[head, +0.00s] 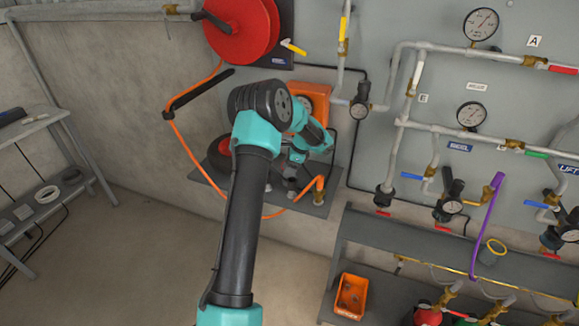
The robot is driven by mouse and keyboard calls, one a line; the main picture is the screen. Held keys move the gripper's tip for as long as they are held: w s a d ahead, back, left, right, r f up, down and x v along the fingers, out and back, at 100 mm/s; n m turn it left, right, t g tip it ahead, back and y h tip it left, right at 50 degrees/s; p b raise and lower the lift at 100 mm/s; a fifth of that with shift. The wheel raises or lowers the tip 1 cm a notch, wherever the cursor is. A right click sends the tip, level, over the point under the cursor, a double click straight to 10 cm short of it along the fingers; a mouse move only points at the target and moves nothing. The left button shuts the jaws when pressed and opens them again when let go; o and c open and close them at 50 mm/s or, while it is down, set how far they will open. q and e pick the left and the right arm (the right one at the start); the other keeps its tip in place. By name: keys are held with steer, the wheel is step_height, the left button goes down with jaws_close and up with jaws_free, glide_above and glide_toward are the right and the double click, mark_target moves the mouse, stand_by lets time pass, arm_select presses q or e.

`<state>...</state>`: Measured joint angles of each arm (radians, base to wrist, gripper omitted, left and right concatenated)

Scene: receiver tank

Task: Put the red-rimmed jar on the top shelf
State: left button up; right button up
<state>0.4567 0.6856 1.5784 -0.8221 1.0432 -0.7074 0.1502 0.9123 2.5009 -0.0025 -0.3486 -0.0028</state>
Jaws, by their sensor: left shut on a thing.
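My left arm rises from the bottom and bends away toward the wall. My left gripper (291,182) is small and dark, low by the grey ledge under the orange box. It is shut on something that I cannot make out. I cannot pick out a red-rimmed jar. At the right a dark shelf unit has an upper board (395,236) and a lower board (395,288). My right gripper is not in view.
An orange bin (351,296) stands on the lower board. Pipes, gauges and valves cover the panel (420,70). A red reel (241,28) and an orange hose (186,148) are near my arm. A grey rack (35,127) stands at the left. The floor between is clear.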

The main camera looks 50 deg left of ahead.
arm_select(q)
steer(key=o, duration=0.9)
steer(key=shift+c, duration=0.2)
steer(key=v, duration=0.7)
steer(key=shift+r, duration=0.35)
